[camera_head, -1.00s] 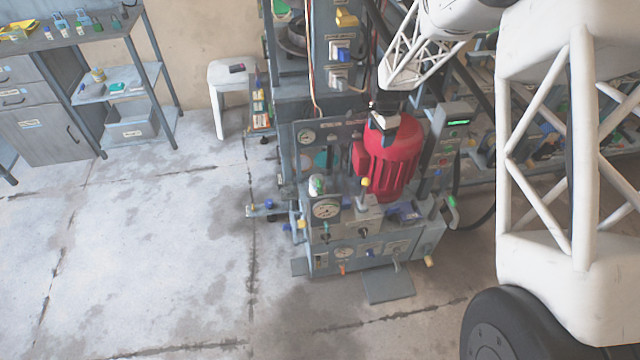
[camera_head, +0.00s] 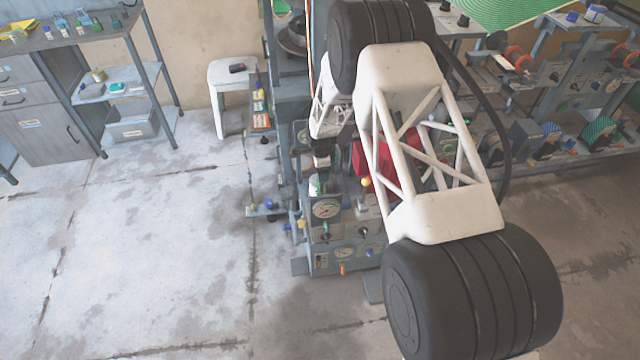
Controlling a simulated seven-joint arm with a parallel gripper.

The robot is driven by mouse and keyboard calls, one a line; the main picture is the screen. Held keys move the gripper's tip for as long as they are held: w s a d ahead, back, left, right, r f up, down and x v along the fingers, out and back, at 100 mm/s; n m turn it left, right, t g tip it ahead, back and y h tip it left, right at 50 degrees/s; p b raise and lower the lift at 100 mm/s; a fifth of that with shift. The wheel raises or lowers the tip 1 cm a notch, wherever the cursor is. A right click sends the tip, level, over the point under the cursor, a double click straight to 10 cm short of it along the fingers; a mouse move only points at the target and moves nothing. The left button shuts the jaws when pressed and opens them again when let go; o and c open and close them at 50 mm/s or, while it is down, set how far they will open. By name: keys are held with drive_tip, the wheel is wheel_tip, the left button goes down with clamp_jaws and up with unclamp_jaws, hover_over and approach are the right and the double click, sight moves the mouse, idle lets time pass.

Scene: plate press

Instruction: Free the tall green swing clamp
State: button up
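A small upright green and white part (camera_head: 316,187) stands on the front left of the grey press (camera_head: 322,258), just above a round gauge. It may be the tall green swing clamp, but it is too small to be sure. My gripper (camera_head: 321,168) points down right at the top of this part. I cannot tell whether they touch. The fingers are too small and dark to show whether they are open or shut. My arm hides the right half of the press.
The red motor (camera_head: 373,160) is mostly behind my arm. A yellow-topped lever (camera_head: 366,182) stands close right of my gripper. A lever with a blue part (camera_head: 270,205) sticks out left of the press. The floor on the left is clear; a white stool (camera_head: 232,75) stands behind.

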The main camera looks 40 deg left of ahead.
sight(319, 191)
drive_tip(key=shift+s+a+f, duration=0.1)
drive_tip(key=shift+a+f, duration=0.05)
drive_tip(key=shift+f, duration=0.1)
drive_tip(key=shift+f, duration=0.15)
drive_tip(key=shift+f, duration=3.75)
drive_tip(key=c, duration=0.9)
